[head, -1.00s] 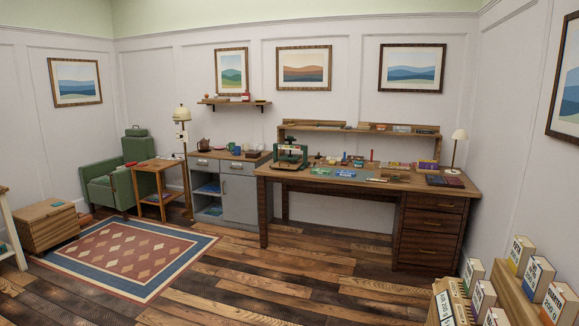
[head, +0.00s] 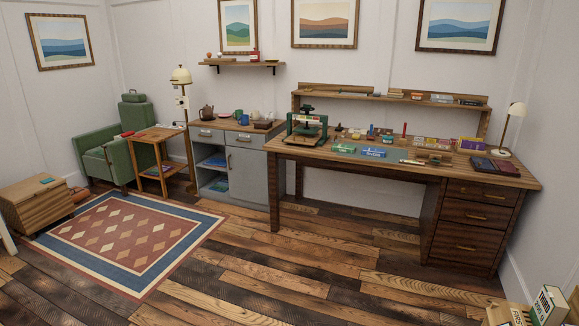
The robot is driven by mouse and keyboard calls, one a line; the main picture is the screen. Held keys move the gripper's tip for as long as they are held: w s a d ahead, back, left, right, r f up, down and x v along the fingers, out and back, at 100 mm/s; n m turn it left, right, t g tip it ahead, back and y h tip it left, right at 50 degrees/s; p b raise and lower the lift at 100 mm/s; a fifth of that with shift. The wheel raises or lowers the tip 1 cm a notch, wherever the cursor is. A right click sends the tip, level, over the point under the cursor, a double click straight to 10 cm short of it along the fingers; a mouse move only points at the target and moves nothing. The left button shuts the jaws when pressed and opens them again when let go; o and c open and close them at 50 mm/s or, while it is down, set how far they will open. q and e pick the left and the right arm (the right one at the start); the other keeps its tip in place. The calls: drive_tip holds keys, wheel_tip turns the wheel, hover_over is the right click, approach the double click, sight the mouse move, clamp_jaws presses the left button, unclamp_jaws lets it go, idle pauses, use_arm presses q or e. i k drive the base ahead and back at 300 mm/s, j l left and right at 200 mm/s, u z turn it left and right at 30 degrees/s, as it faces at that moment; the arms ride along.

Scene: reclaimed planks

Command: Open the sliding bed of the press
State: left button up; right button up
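The press (head: 307,128) is a small dark green frame with a screw on top. It stands at the left end of the wooden desk (head: 400,162), against the wall side of the room. Its sliding bed shows only as a light flat part low in the frame, too small to tell its position. Neither of my grippers shows in the head view.
A grey cabinet (head: 245,180) stands left of the desk. Boxes and small items crowd the desk top. A rug (head: 130,240) lies at left, and the plank floor (head: 290,275) before the desk is clear. Boxes (head: 548,305) stand at lower right.

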sight(302, 139)
drive_tip(key=i, duration=2.45)
drive_tip(key=j+u, duration=0.05)
